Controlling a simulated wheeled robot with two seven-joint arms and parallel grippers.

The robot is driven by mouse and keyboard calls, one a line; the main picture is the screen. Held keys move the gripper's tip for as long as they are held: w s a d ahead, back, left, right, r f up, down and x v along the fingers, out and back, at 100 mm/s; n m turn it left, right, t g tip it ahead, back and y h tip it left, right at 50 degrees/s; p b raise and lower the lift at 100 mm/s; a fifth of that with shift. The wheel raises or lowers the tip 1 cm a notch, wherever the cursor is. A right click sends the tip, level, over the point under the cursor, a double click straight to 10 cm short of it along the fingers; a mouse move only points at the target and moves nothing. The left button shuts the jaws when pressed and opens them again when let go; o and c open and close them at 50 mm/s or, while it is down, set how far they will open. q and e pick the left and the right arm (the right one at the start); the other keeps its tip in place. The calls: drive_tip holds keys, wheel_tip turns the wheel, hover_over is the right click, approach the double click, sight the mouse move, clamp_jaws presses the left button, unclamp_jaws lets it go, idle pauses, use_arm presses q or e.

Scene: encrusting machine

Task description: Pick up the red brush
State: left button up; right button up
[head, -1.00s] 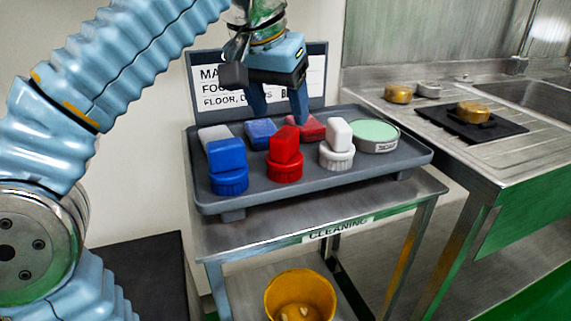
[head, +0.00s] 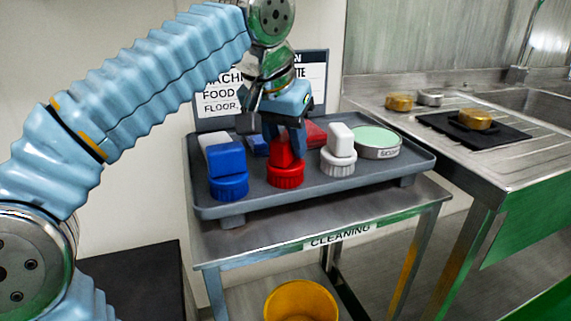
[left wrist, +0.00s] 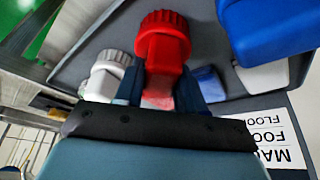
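The red brush (head: 286,175) stands upright on the grey tray (head: 235,208), between a blue brush (head: 228,185) and a white brush (head: 338,168). It has a round ribbed base and a block handle. My left gripper (head: 286,150) is down over the red brush from above, with its fingers on either side of the handle. In the left wrist view the red brush (left wrist: 163,45) shows between the two fingers (left wrist: 162,88), very close to both. I cannot tell whether they press on it. My right gripper is not in view.
Behind the brushes lie a red pad (head: 316,134) and a blue pad (head: 257,146), partly hidden. A round green-topped tin (head: 377,142) stands at the tray's right. A sign (head: 222,98) stands behind, and a yellow bucket (head: 300,300) sits below. The sink counter (head: 500,165) is to the right.

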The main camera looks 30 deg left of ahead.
use_arm(q)
drive_tip(key=c, duration=0.4)
drive_tip(key=shift+r, duration=0.3)
wheel_tip(320, 180, up, 2)
drive_tip(key=shift+r+p, duration=0.2)
drive_tip(key=shift+p, duration=0.45)
drive_tip(key=shift+s+d+r+p, duration=0.4)
drive_tip(key=shift+s+r, duration=1.25)
drive_tip(key=shift+s, duration=0.65)
drive_tip(key=shift+s+d+r+p, duration=0.4)
drive_tip(key=shift+s+r, duration=1.3)
drive_tip(key=shift+s, duration=0.55)
drive_tip(key=shift+s+d+r+p, duration=0.3)
drive_tip(key=shift+s+d+r, duration=0.2)
drive_tip(key=shift+s+r, duration=1.5)
drive_tip(key=shift+s+f, duration=0.35)
